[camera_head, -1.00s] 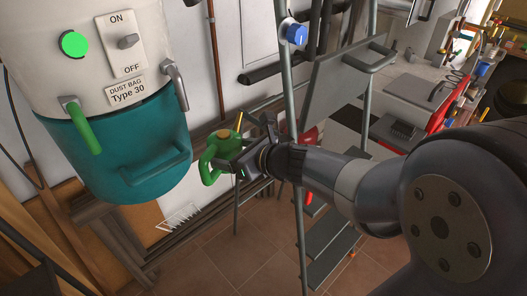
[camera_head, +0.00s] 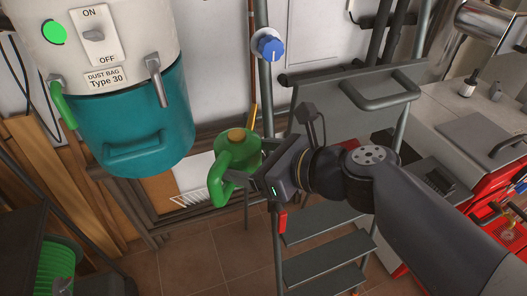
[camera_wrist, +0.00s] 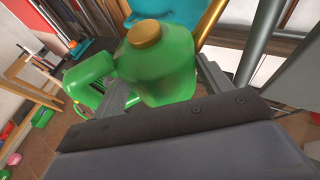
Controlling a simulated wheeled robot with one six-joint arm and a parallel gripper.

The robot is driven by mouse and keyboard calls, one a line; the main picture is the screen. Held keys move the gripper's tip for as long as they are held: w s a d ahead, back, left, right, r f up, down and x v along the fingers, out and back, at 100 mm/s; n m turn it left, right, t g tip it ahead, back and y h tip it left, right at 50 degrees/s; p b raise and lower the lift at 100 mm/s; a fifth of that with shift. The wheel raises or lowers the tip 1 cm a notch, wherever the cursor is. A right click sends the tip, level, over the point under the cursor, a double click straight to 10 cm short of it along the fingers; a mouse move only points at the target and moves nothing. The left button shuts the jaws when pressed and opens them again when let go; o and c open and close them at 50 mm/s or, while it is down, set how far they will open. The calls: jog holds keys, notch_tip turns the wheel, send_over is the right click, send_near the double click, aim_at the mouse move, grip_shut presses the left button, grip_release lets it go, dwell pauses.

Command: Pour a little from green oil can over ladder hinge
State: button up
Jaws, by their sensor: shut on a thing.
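The green oil can (camera_head: 238,152) with a brass cap and a thin yellow spout is held in my gripper (camera_head: 252,178), left of the ladder. It is roughly upright. In the wrist view the can (camera_wrist: 158,72) fills the space between the fingers of my gripper (camera_wrist: 165,90). The grey step ladder (camera_head: 330,232) stands behind and right of the can. A blue knob (camera_head: 268,46) sits on its left rail, near the top and above the can; it may be the hinge. The spout points up toward that rail, and the can is apart from the knob.
A dust collector with a teal bag drum (camera_head: 135,120) hangs at the left, close to the can. A red-fronted workbench (camera_head: 470,190) with a vise and tools is at the right. A green bin (camera_head: 55,265) stands at the lower left. Tiled floor is open below.

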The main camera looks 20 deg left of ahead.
jog(key=m+p, duration=0.1)
jog(key=f+m+g+p, duration=0.1)
jog(key=shift+s+f+p, duration=0.15)
jog(key=shift+s+p, duration=0.15)
jog(key=shift+p, duration=0.05)
jog(key=shift+s+f+m+g, duration=0.1)
jog(key=shift+f+m+g, duration=0.2)
jog(key=shift+f+g, duration=0.2)
jog(key=shift+f, duration=0.15)
jog(key=shift+s, duration=0.1)
jog(key=shift+f+m+g+p, duration=0.1)
jog(key=shift+m+g+p, duration=0.25)
jog(key=shift+p, duration=0.35)
jog(key=shift+w+r+m+g+p, duration=0.2)
jog(key=shift+r+m+g+p, duration=0.45)
jog(key=shift+p, duration=1.45)
jog(key=shift+w+r+m+g+p, duration=0.25)
jog(key=shift+r+p, duration=0.7)
jog(key=shift+p, duration=1.1)
jog(key=shift+s+f, duration=0.1)
dwell(0.9)
